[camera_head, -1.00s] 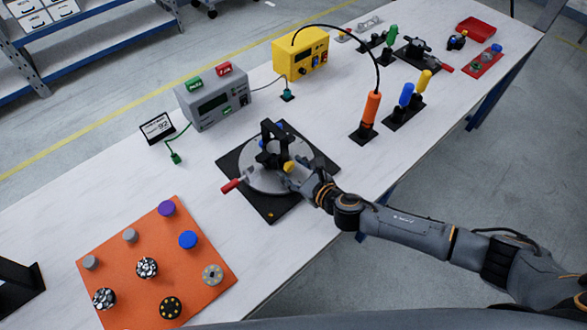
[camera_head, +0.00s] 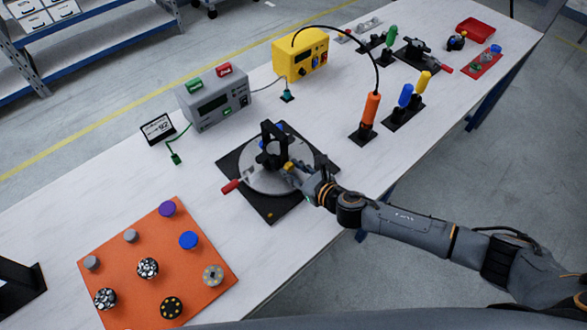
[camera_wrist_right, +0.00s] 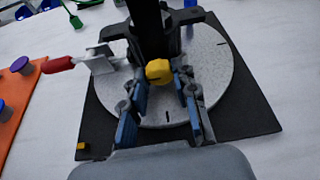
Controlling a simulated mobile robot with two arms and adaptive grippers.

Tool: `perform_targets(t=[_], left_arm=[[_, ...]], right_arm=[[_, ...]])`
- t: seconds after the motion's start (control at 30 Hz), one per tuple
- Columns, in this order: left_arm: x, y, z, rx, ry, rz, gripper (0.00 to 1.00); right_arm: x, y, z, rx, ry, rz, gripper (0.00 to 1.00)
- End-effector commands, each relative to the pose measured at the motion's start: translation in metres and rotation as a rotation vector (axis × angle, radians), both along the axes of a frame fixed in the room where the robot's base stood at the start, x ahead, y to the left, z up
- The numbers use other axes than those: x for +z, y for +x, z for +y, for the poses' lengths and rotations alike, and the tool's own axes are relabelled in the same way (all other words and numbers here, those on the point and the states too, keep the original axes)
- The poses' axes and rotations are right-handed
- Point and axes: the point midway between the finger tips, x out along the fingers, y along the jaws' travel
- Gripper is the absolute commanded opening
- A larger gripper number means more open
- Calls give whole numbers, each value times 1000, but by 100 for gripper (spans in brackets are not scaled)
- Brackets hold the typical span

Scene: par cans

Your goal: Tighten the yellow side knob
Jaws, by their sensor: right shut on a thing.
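The yellow side knob (camera_head: 288,167) sticks out from the near side of the black fixture (camera_head: 272,150) on the round grey plate (camera_head: 255,183). In the right wrist view the faceted knob (camera_wrist_right: 159,71) lies between the blue-padded fingertips of my right gripper (camera_wrist_right: 163,80). This gripper (camera_head: 297,174) is shut on the knob, reaching in from the right. The fingers hide part of the knob's sides in the head view. My left gripper is not in view.
A red-handled clamp (camera_head: 231,186) sits at the plate's left edge, on a black base (camera_head: 270,209). An orange board with several knobs (camera_head: 205,255) lies at lower left. Grey (camera_head: 214,102) and yellow (camera_head: 299,58) boxes stand behind. An orange-handled tool (camera_head: 370,108) stands at right.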

Motion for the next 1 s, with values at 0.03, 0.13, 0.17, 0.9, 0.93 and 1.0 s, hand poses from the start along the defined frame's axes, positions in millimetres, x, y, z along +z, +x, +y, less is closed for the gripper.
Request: perform_targets(t=[0.03,0.13,0.17,0.9,0.93,1.0], left_arm=[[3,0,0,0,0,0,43],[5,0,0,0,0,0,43],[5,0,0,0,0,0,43],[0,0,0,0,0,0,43],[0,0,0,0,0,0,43],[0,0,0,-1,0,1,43]], right_arm=[[1,0,-1,-1,24,19,0],[1,1,-2,-1,85,63,0],[1,1,-2,-1,102,76,0],[0,3,-3,0,408,298,0],[0,3,-3,-1,411,300,0],[0,3,-3,0,414,302,0]])
